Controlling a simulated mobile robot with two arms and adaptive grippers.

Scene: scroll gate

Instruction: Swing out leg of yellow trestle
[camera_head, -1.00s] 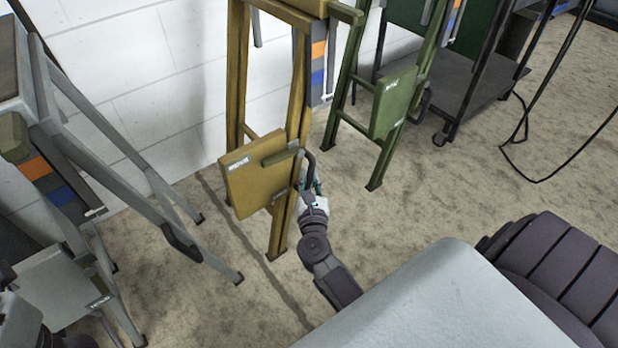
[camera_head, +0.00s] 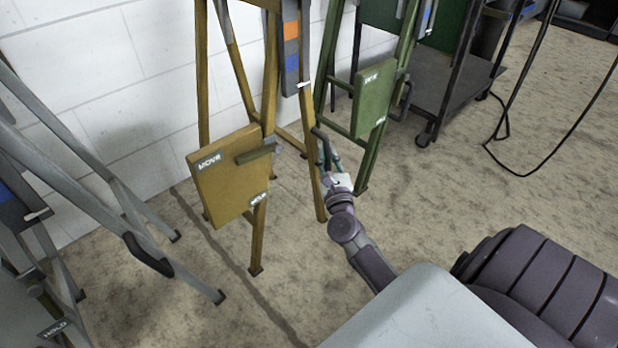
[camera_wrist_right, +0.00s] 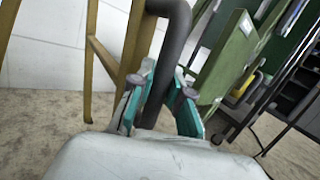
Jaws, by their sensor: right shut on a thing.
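The yellow trestle (camera_head: 203,80) stands against the white wall in the head view. Its yellow panel (camera_head: 222,188) bears the words MOVE and HOLD. One leg (camera_head: 313,185) stands apart to the right of the panel, its foot on the floor. A dark bar handle (camera_head: 325,142) is on this leg. My right gripper (camera_head: 331,160) is shut on the handle. The right wrist view shows the dark handle (camera_wrist_right: 176,40) between the teal fingers (camera_wrist_right: 163,95), with the yellow leg beside it. My left gripper is not in view.
A green trestle (camera_head: 372,100) stands close to the right of the yellow leg. A grey trestle (camera_head: 95,190) stands at the left. A dark cart (camera_head: 450,85) and a hanging cable (camera_head: 515,105) are farther right. The floor in front is bare.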

